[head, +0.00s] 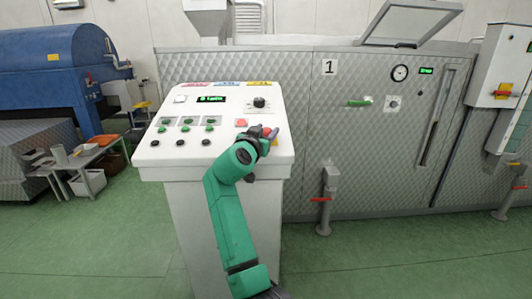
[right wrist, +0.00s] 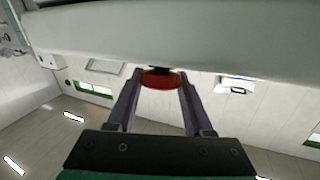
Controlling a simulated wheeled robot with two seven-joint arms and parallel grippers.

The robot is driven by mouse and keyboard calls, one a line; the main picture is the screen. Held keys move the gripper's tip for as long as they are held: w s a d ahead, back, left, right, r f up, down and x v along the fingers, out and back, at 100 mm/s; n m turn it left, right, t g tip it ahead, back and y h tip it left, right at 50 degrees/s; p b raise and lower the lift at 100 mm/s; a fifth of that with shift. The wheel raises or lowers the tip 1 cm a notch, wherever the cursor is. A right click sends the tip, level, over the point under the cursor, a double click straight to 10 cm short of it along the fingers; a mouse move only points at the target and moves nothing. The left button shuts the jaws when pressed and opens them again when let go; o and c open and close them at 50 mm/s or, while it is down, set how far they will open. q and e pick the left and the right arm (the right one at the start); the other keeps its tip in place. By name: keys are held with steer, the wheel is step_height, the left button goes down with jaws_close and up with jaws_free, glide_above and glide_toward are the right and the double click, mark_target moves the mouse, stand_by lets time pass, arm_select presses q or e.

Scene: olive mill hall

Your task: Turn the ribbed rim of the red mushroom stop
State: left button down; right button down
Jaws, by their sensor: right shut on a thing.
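The red mushroom stop (right wrist: 161,81) shows in the right wrist view as a red disc between my two fingers, with its dark stem going into the pale panel. My right gripper (right wrist: 160,86) is shut on its rim, one finger on each side. In the head view my right gripper (head: 269,132) is at the right front of the white control desk (head: 225,163) and mostly hides the stop. The ribs on the rim are too small to make out. My left gripper is not in view.
A quilted metal machine (head: 320,150) stands behind.

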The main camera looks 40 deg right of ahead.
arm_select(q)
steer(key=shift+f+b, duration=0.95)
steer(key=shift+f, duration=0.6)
arm_select(e)
steer(key=shift+f+m+g+h, duration=0.15)
steer(key=shift+m+g+h, duration=0.35)
steer(key=shift+m+g, duration=0.6)
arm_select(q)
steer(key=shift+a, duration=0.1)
arm_select(e)
steer(key=shift+c, duration=1.5)
jaws_free()
arm_select(q)
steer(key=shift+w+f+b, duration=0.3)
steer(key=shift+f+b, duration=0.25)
steer(key=shift+b, duration=0.1)
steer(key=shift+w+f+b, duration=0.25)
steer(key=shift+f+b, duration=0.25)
steer(key=shift+b, duration=0.1)
arm_select(e)
steer(key=v, duration=1.4)
steer(key=shift+a, duration=0.25)
